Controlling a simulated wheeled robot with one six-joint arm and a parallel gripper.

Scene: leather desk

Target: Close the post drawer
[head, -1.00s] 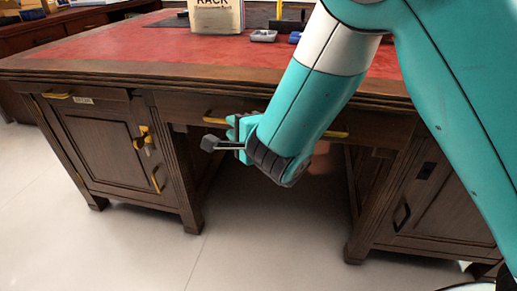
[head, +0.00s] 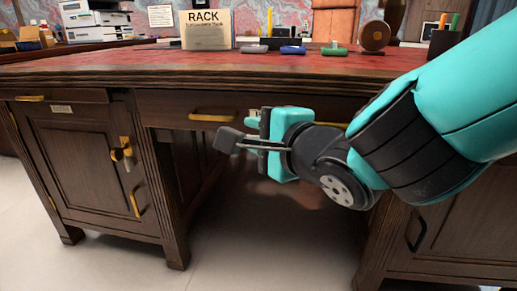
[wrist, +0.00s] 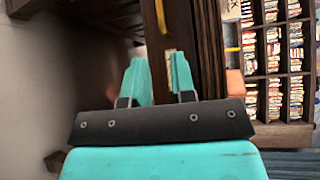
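The left pedestal of the wooden desk has a top drawer with a brass handle (head: 30,98). The drawer front (head: 85,96) seems to stand slightly proud of the pedestal, but I cannot tell how far. My gripper (head: 258,127) is in front of the desk's middle drawer, right of the labelled drawer and apart from it. In the wrist view the two teal fingers (wrist: 158,65) are apart with nothing held between them.
The middle drawer has a brass handle (head: 212,117) close to my gripper. Below the left drawer is a cabinet door (head: 85,160) with a brass lock and key (head: 122,154). The desk top (head: 130,57) holds a RACK box (head: 206,30) and staplers. Floor in front is clear.

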